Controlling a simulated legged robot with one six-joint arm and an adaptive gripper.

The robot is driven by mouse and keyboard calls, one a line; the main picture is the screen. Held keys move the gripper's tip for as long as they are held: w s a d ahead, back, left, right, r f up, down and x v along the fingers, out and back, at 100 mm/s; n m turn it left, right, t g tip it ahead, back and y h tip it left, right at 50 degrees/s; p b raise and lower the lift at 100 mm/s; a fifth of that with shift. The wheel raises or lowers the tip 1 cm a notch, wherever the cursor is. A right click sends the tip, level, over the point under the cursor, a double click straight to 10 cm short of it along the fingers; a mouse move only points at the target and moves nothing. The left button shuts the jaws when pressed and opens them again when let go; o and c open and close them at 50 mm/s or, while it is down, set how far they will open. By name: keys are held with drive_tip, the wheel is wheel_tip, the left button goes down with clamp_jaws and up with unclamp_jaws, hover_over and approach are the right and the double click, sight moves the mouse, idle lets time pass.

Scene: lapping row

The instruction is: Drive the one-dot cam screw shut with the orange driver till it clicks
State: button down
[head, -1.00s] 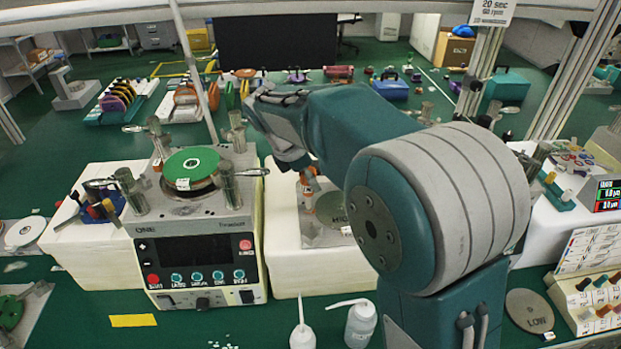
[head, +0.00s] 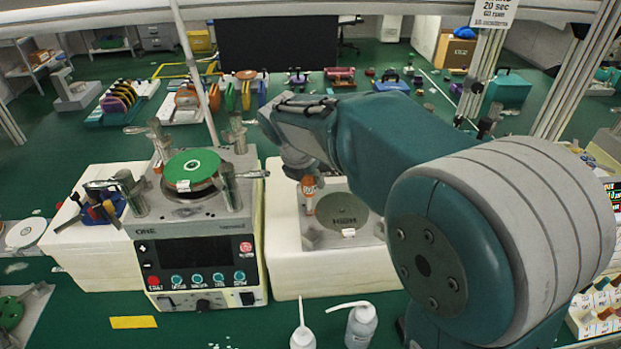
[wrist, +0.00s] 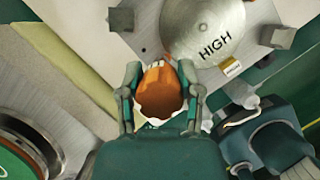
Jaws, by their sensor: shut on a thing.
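The orange driver (head: 309,186) is upright below my gripper, over the left side of the right-hand fixture plate. In the wrist view, the driver's orange handle (wrist: 161,90) sits between the two fingers of my gripper (wrist: 160,76), which is shut on it. The fixture carries a grey-green round disc (head: 342,209), to the right of the driver. In the wrist view this disc (wrist: 203,30) reads "HIGH". Grey blocks stand at its edges, one of them at the right (wrist: 278,37). The cam screw, its dot and the driver's tip cannot be made out.
The lapping machine (head: 200,268) with a green disc (head: 191,166) on top stands close at the left. Two white bottles (head: 361,325) are in front.

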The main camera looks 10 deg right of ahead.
drive_tip(key=shift+r, duration=2.1)
